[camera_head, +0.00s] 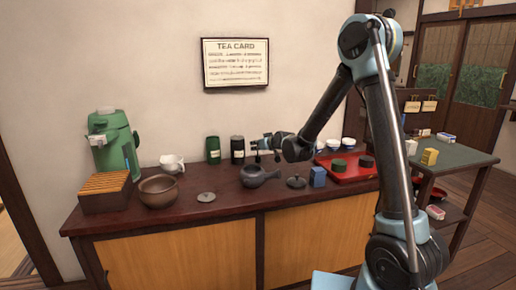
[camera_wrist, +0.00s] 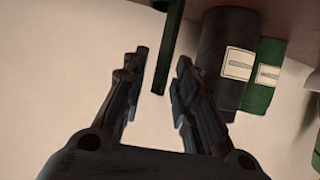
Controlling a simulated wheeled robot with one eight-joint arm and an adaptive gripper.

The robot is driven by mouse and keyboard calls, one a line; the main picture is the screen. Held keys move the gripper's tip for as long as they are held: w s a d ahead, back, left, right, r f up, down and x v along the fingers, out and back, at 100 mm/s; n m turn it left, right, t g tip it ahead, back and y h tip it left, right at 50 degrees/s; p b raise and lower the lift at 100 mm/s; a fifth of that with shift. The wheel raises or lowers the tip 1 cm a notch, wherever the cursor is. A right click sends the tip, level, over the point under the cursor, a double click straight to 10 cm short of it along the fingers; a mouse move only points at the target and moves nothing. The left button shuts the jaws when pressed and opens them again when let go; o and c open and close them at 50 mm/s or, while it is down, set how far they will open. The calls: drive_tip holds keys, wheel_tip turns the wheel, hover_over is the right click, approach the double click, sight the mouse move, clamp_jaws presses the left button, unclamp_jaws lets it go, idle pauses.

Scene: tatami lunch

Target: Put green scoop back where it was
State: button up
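My gripper (camera_head: 256,148) is over the counter, right of the dark canister (camera_head: 237,149) and above and behind the dark side-handled teapot (camera_head: 252,178). In the wrist view my gripper (camera_wrist: 163,62) has its fingers apart. A thin dark green bar (camera_wrist: 163,62), which looks like the green scoop, reaches down from the top edge into the gap between the fingers. Bare gaps show on both sides of it. Its upper end is cut off by the frame. I cannot make out the scoop in the head view.
The dark canister (camera_wrist: 222,55) and green canister (camera_wrist: 263,75) stand close by in the wrist view.

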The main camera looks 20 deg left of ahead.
drive_tip(key=v, duration=1.2)
drive_tip(key=shift+r, duration=0.1)
